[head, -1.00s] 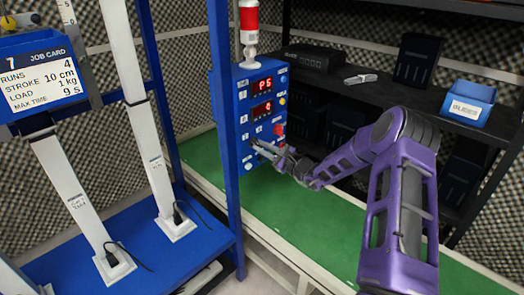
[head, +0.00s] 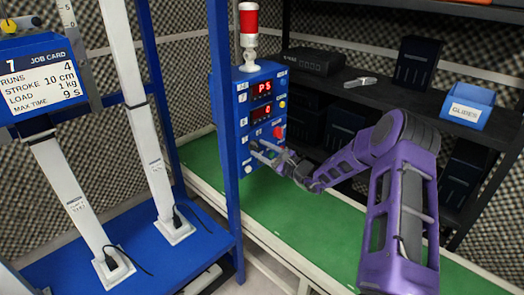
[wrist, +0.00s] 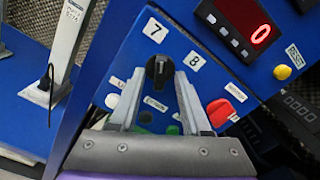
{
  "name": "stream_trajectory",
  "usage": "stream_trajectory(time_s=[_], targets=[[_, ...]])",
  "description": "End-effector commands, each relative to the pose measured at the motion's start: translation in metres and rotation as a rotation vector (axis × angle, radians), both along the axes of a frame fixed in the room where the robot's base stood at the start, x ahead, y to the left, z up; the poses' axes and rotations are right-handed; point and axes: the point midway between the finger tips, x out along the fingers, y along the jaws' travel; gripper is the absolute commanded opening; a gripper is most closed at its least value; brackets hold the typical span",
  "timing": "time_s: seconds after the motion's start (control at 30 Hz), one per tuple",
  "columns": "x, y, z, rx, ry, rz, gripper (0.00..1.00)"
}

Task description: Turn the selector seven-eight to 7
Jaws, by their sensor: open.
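The black selector knob (wrist: 160,72) sits on the blue control panel (wrist: 120,55) in the wrist view. A label 7 (wrist: 155,30) is above it and slightly left, and a label 8 (wrist: 194,61) is to its right. Which label the knob points to is hard to tell. My gripper (wrist: 159,76) is open, with one finger on each side of the knob; contact is not clear.
A red knob (wrist: 218,112) is right of the fingers, with a yellow button (wrist: 282,72) above it. Small buttons, one white (wrist: 112,100), lie below the selector. A blue post (head: 222,130) stands left of the panel. A green belt (head: 290,220) runs below.

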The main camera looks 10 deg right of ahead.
Motion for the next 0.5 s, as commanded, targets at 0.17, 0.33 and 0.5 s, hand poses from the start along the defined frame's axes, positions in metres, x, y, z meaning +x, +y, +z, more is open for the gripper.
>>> stream_trajectory(time_s=[0.17, 0.33, 0.5], targets=[[-0.010, -0.008, 0.000, 0.000, 0.002, -0.001, 0.47], [-0.037, -0.029, 0.001, -0.001, 0.003, -0.004, 0.47], [-0.072, -0.054, 0.001, 0.000, 0.003, -0.004, 0.47]])
